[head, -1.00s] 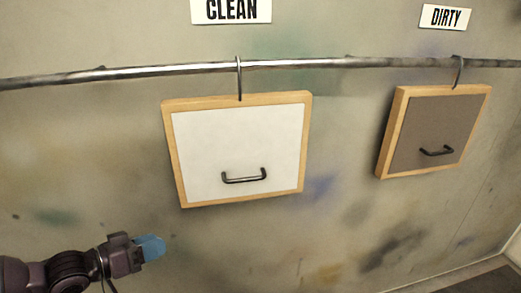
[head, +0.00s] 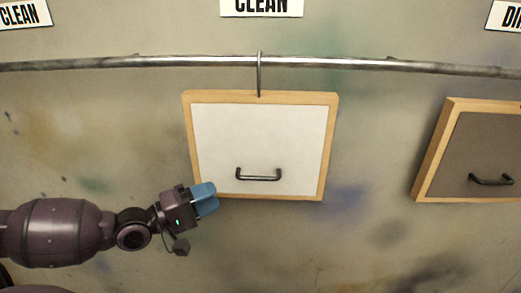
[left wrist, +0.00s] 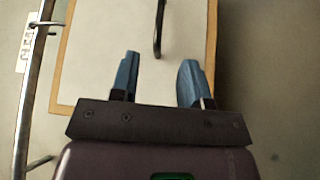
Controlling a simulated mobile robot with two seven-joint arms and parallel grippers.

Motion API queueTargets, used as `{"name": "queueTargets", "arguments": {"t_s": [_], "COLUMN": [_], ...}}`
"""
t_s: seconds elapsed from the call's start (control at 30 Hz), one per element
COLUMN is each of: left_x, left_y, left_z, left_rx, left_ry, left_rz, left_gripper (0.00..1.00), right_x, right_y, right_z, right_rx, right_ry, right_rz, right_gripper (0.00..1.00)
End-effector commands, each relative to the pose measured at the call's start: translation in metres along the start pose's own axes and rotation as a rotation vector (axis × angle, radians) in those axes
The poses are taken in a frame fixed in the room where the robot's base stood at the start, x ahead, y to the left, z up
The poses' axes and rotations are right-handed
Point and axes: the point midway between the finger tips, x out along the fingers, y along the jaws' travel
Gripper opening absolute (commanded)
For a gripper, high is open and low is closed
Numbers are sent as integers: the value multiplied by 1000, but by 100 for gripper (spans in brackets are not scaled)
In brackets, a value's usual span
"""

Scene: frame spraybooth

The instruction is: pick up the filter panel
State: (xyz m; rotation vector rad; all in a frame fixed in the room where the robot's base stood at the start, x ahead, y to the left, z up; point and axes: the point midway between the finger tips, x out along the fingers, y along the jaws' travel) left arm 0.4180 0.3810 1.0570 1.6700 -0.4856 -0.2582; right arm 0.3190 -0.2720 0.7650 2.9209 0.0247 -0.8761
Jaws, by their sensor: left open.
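A filter panel with a white face and light wooden frame (head: 262,140) hangs by a hook from the rail under a CLEAN sign. Its black handle (head: 258,175) is low on the face; the handle also shows in the left wrist view (left wrist: 159,28), ahead of the fingers. My left gripper (head: 207,199) is at the panel's lower left corner in the head view, left of the handle. In the left wrist view its two blue fingers (left wrist: 158,82) are apart with nothing between them. A second panel with a grey-brown face (head: 482,155) hangs at the right. My right gripper is not in view.
A metal rail (head: 350,63) runs across above the panels. CLEAN signs (head: 261,6) are on the wall, and a partly cut sign (head: 506,15) is at the upper right. The stained wall is bare below the panels.

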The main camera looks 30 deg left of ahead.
Motion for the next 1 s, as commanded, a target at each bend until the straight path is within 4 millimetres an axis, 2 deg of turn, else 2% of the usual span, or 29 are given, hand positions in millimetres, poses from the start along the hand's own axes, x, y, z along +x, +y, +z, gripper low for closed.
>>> {"name": "queueTargets", "arguments": {"t_s": [0.3, 0.57, 0.73, 1.0], "left_x": [36, 51, 60, 92], "left_y": [1, 0, 1, 3], "left_z": [-1, 0, -2, -5], "left_rx": [3, 3, 4, 3], "left_ry": [1, -2, -1, 0], "left_rz": [4, 1, 1, 4], "left_gripper": [42, 42, 42, 42], "right_x": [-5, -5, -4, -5], "right_y": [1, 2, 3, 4], "right_z": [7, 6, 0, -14], "right_rx": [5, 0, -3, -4], "right_ry": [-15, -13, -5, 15], "right_rz": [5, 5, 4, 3], "right_gripper": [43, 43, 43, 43]}}
